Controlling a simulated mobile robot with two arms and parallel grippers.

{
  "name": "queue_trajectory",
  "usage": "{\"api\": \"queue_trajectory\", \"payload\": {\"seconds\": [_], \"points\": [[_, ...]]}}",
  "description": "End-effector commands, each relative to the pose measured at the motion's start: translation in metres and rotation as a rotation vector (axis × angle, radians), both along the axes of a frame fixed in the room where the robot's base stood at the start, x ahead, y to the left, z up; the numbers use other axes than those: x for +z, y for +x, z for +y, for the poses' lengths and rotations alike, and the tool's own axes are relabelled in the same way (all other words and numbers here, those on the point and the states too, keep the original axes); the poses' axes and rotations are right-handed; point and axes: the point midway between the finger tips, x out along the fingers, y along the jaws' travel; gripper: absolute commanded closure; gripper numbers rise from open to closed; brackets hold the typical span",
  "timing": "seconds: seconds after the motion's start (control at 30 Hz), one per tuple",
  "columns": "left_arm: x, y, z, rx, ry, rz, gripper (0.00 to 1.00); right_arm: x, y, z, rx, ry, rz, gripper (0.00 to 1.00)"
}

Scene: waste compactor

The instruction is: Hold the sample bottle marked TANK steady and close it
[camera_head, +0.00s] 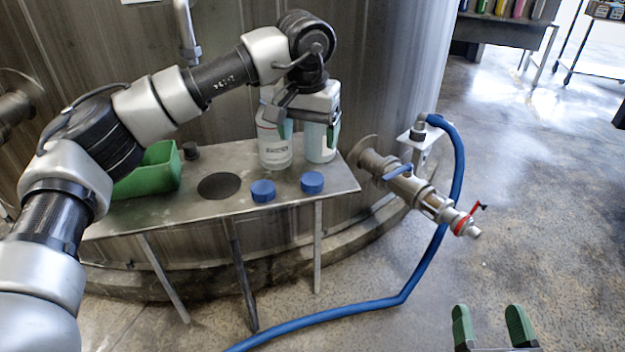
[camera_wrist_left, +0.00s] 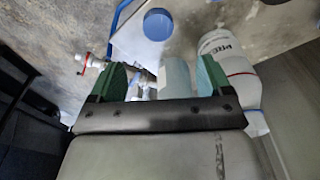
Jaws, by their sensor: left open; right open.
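Two pale bottles stand upright on the steel shelf (camera_head: 155,210). The left one (camera_head: 275,152) has a printed label that begins "PRE" in the left wrist view (camera_wrist_left: 222,45). The right one (camera_head: 319,150) shows no readable label; TANK is not legible anywhere. My left gripper (camera_head: 309,128) is open, its green fingers on either side of the right bottle's upper part, which also shows between them in the wrist view (camera_wrist_left: 175,75). Contact cannot be told, and the gripper hides the bottle's top. Two blue caps (camera_head: 262,191) (camera_head: 312,182) lie in front of the bottles. My right gripper (camera_head: 491,328) is open and empty.
A valve with a red handle (camera_head: 464,222) and a blue hose (camera_head: 459,165) stand right of the shelf.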

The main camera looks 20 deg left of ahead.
Motion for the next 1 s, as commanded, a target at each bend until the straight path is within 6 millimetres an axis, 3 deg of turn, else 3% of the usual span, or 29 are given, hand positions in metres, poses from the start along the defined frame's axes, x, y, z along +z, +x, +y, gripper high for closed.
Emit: {"api": "queue_trajectory", "payload": {"seconds": [0.2,0.6,1.0], "points": [[-0.005,0.000,-0.001,0.000,-0.003,0.001,0.21,0.002,0.000,0.000,0.001,0.006,-0.019,0.29],[-0.053,0.006,-0.001,0.000,-0.004,0.001,0.21,0.039,-0.015,0.004,0.020,0.095,-0.340,0.29],[-0.056,0.006,-0.002,0.000,-0.005,0.000,0.21,0.044,-0.017,0.004,0.021,0.105,-0.377,0.29]]}}
